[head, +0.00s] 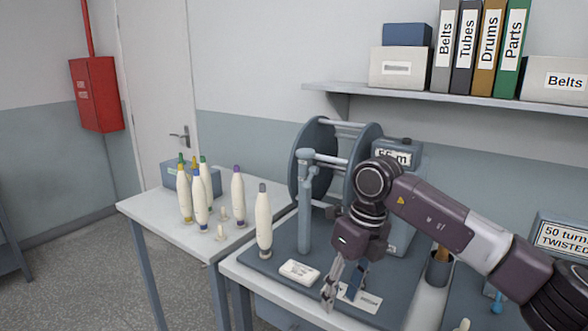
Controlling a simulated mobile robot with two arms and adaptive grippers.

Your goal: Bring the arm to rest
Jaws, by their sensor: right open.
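My right gripper (341,289) points down over the grey mat (268,255) on the near table, with its fingers apart. A white card or label lies just behind and beside the fingertips, and I see nothing held between them. My right arm (440,215) comes in from the right and bends down at the wrist. It hides part of the grey winding machine (312,165) and the box behind it. My left gripper does not show.
A bobbin with a grey tip (263,222) stands on the mat, left of a grey post (305,205). Several bobbins (238,200) stand on the left table (160,210) by a blue-grey box (174,174). A dark cup (438,268) stands right of the gripper. A shelf (420,97) with binders hangs above.

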